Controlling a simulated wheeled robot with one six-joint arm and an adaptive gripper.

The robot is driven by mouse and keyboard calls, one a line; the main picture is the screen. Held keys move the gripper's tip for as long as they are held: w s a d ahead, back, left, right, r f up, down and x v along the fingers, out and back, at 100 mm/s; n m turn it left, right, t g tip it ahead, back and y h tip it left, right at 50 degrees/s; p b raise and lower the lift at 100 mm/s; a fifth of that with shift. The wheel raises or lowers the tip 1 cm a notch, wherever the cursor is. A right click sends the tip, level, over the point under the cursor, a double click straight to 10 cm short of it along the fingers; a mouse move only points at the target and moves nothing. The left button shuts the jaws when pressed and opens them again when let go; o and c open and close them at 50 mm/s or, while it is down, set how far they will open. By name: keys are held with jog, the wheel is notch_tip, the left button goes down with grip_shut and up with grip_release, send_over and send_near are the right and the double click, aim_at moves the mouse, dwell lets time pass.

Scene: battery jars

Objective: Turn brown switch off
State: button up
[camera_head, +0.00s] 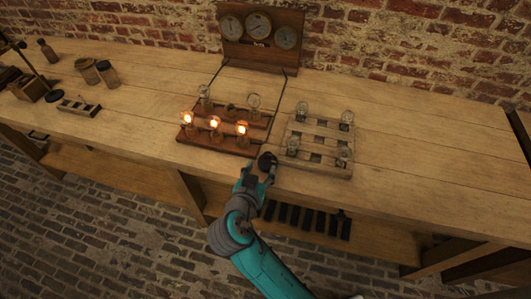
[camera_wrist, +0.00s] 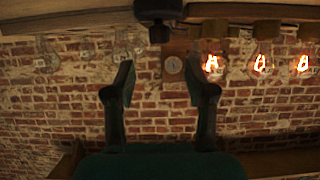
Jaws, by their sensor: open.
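A brown wooden board (camera_head: 222,143) on the bench holds several bulbs. Three front bulbs (camera_head: 214,122) glow orange, and the ones behind are unlit. The glowing bulbs also show at the right of the wrist view (camera_wrist: 262,63), which is upside down. My gripper (camera_head: 267,162) is at the bench's front edge, near the board's right front corner. In the wrist view my gripper (camera_wrist: 158,75) is open, with nothing between its fingers. A dark knob-like part (camera_wrist: 159,33) lies just beyond the fingertips, apart from them. I cannot tell whether it is the brown switch.
A pale wooden board (camera_head: 320,150) with unlit clear bulbs stands right of the brown board. A wooden panel with three dials (camera_head: 258,38) stands behind, with dark cables running down. Jars (camera_head: 88,72) and a small rack (camera_head: 79,107) are at left. The bench's right side is clear.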

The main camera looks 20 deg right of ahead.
aim_at(268, 155)
jog(key=x, duration=0.9)
grip_shut()
